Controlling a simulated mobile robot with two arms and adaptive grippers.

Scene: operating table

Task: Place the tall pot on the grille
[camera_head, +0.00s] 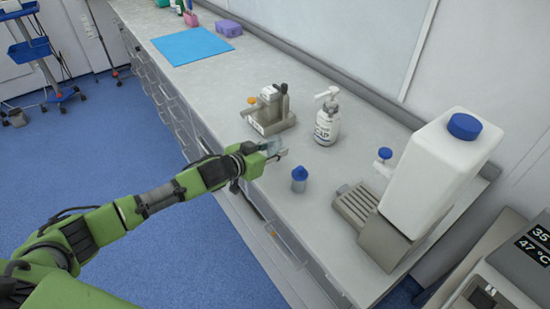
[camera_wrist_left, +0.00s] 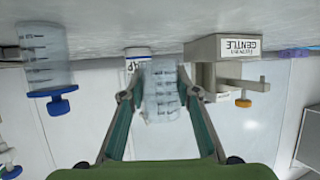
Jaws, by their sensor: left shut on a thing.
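The pot (camera_wrist_left: 162,92) shows between the two fingers in the left wrist view, where the counter is at the top. I take it for the tall pot. The grey slatted grille (camera_head: 354,206) is at the foot of the dispenser, to the right of and nearer than the gripper. No pot stands on the grille. My right gripper is not in view.
A blue-capped container (camera_head: 299,180) stands between gripper and grille; it also shows in the wrist view (camera_wrist_left: 42,60). A white pump bottle (camera_head: 326,122) and a grey device (camera_head: 268,110) stand behind. The white canister (camera_head: 437,175) with blue cap rises beside the grille.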

